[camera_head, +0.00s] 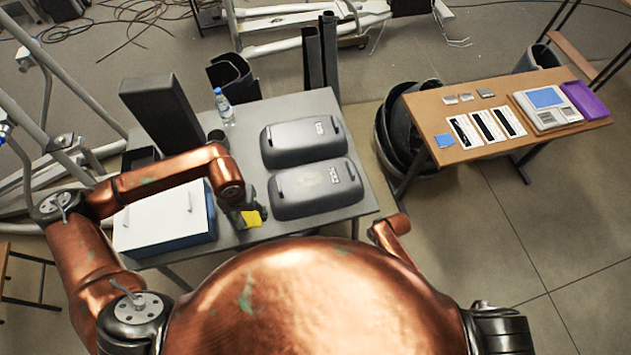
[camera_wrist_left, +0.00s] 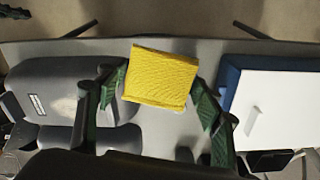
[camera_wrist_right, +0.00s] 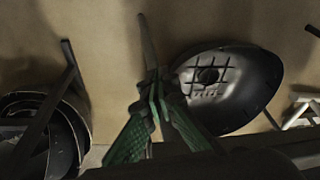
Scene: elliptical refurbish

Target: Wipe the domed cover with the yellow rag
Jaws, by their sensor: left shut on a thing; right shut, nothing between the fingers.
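The yellow rag (camera_head: 252,218) is in my left gripper (camera_head: 244,214), over the front of the grey table, just left of the nearer domed cover (camera_head: 316,190). In the left wrist view the rag (camera_wrist_left: 160,76) sits between the green fingers (camera_wrist_left: 163,95), apart from the cover (camera_wrist_left: 60,75). That cover is dark grey and carries a pale smudge on top. A second domed cover (camera_head: 300,141) lies behind it and looks cleaner. My right gripper (camera_wrist_right: 155,90) is shut and empty, seen in the right wrist view above the floor; the head view does not show its fingers.
A white-topped blue box (camera_head: 165,217) stands left of the rag. A water bottle (camera_head: 223,106) and a dark cup stand toward the back of the grey table (camera_head: 240,165). A wooden table (camera_head: 455,165) with cards and a device is at the right. Black domed shells (camera_head: 405,130) lie between the tables.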

